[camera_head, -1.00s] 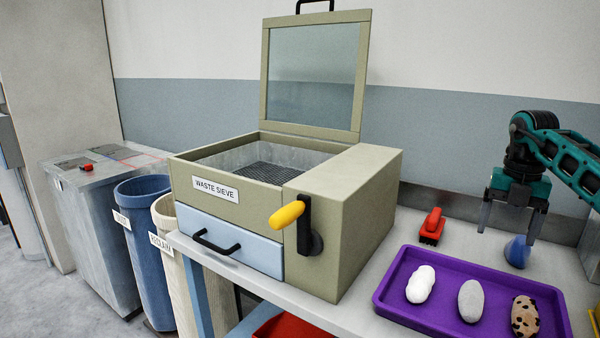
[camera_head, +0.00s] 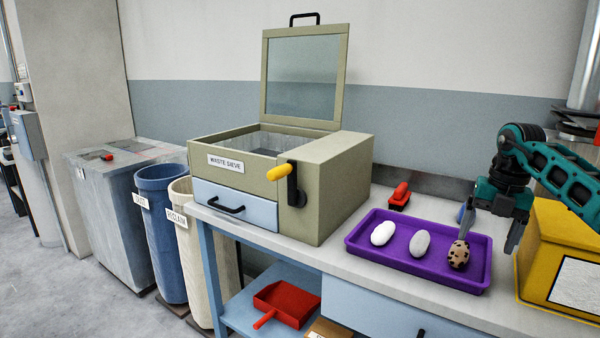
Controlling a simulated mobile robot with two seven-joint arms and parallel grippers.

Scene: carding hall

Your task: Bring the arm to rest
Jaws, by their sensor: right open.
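My right gripper (camera_head: 489,228) is open and hangs over the right end of the purple tray (camera_head: 365,249), fingers pointing down. Its jaws look empty. The teal and black right arm reaches in from the right edge. A speckled brown lump (camera_head: 458,254) lies in the tray just left of the fingers. A grey lump (camera_head: 420,243) and a white lump (camera_head: 383,233) lie further left in the tray. A blue object (camera_head: 461,213) shows partly behind the gripper. My left gripper is not in view.
The waste sieve (camera_head: 345,190) stands on the bench left of the tray, lid raised. A red-handled brush (camera_head: 399,196) lies behind the tray. A yellow box (camera_head: 555,235) stands close right of the gripper. Bins (camera_head: 160,230) stand at left; a red dustpan (camera_head: 287,303) is on the lower shelf.

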